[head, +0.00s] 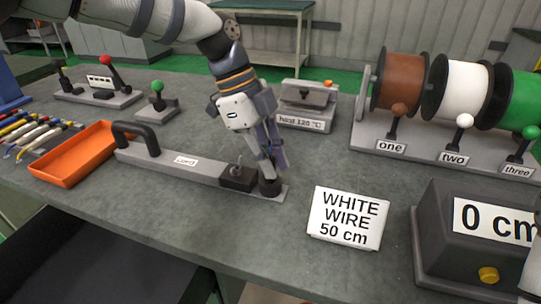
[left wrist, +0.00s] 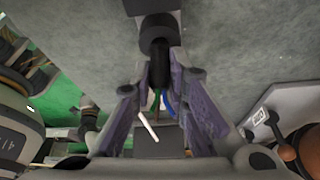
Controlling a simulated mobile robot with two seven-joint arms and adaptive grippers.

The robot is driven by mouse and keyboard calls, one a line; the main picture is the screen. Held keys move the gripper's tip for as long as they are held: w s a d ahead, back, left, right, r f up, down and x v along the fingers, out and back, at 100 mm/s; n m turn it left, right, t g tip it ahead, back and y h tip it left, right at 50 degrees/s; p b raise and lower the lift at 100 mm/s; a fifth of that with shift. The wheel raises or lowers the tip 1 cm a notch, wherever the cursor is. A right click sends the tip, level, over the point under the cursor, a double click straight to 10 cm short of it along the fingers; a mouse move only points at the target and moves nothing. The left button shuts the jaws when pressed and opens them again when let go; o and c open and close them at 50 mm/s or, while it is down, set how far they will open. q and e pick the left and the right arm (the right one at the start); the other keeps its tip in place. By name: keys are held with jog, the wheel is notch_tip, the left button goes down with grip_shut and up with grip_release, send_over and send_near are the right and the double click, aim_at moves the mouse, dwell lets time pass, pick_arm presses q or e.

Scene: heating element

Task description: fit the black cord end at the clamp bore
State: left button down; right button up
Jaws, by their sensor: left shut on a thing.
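My left gripper (head: 269,172) points down at the right end of the grey bar marked "cord". In the left wrist view its fingers (left wrist: 161,78) are shut on the black cord end (left wrist: 160,65), with green, blue and other thin wires sticking out towards the camera. The cord end lines up with the round black clamp piece (left wrist: 157,29), which also shows in the head view (head: 270,187) beside a black block with a small lever (head: 238,178). I cannot tell whether the cord end is inside the bore or just against it.
A white card reading "WHITE WIRE 50 cm" (head: 347,217) stands right of the clamp. A dark box showing "0 cm" (head: 440,250) is at far right. An orange tray (head: 72,166), wire spools (head: 399,80) and a small heater (head: 306,108) surround the bar.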

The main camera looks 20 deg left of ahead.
pick_arm(q)
jog(key=shift+f, duration=0.5)
jog(key=c, duration=1.5)
grip_release()
jog(key=v, duration=1.2)
